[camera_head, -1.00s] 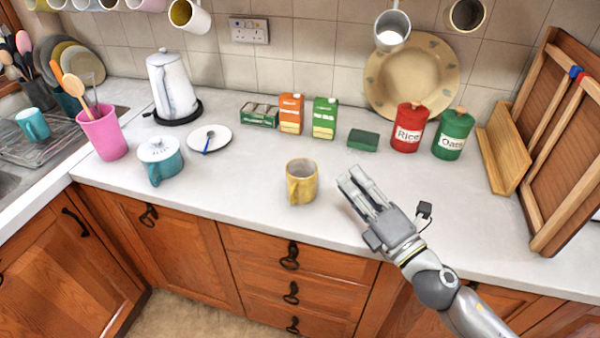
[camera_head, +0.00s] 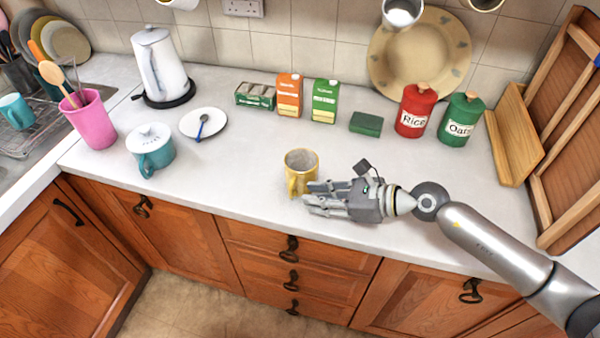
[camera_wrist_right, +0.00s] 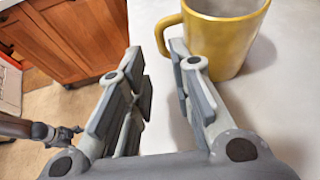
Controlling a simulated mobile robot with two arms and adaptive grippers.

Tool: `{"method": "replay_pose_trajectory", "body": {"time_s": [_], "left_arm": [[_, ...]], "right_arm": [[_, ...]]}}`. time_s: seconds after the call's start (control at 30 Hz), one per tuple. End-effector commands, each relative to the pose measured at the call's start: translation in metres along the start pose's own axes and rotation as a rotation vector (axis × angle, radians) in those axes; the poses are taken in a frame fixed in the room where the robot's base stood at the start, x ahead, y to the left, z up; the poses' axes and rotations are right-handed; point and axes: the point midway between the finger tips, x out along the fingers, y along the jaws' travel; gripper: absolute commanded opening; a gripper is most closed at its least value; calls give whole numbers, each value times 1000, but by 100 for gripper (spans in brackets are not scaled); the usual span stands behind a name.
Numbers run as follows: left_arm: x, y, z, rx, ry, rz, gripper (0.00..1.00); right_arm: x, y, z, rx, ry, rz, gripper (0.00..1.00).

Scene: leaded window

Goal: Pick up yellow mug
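The yellow mug (camera_head: 300,171) stands upright near the front edge of the white counter. Its handle faces the front of the counter. My right gripper (camera_head: 308,196) comes in from the right, low at the mug's front right, and points left. In the right wrist view the gripper (camera_wrist_right: 160,85) is open and empty, with a gap between its fingers. There the mug (camera_wrist_right: 225,35) is beyond the right finger, its handle just ahead of that finger's tip. Whether finger and mug touch is unclear.
A teal lidded pot (camera_head: 151,152) and a white saucer (camera_head: 203,123) with a blue spoon lie to the left. Boxes, a green block (camera_head: 366,123), a red tin (camera_head: 415,112) and a green tin (camera_head: 460,120) stand behind. The counter around the mug is clear.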

Motion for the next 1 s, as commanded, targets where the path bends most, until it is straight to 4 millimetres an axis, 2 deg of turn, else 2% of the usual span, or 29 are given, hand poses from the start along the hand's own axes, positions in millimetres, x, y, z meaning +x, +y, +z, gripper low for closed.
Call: {"method": "replay_pose_trajectory", "body": {"time_s": [0.17, 0.3, 0.5, 0.77, 0.93, 1.0], "left_arm": [[-8, -1, -7, 0, 8, -1, 84], [-18, -1, -13, -1, 17, 0, 84], [-22, -1, -15, -3, 20, -1, 84], [-22, -1, -14, -4, 19, -1, 84], [-21, -1, -13, -5, 17, -2, 84], [-21, -1, -12, -5, 16, -2, 84]], "right_arm": [[12, -1, 2, 3, -3, 0, 21], [32, -3, 0, 4, -3, 1, 21], [52, -3, -2, 2, -2, 1, 21], [54, -3, -4, 1, -1, -1, 21], [54, -3, -4, 1, -1, 0, 1], [54, -3, -4, 1, -2, 0, 0]]}}
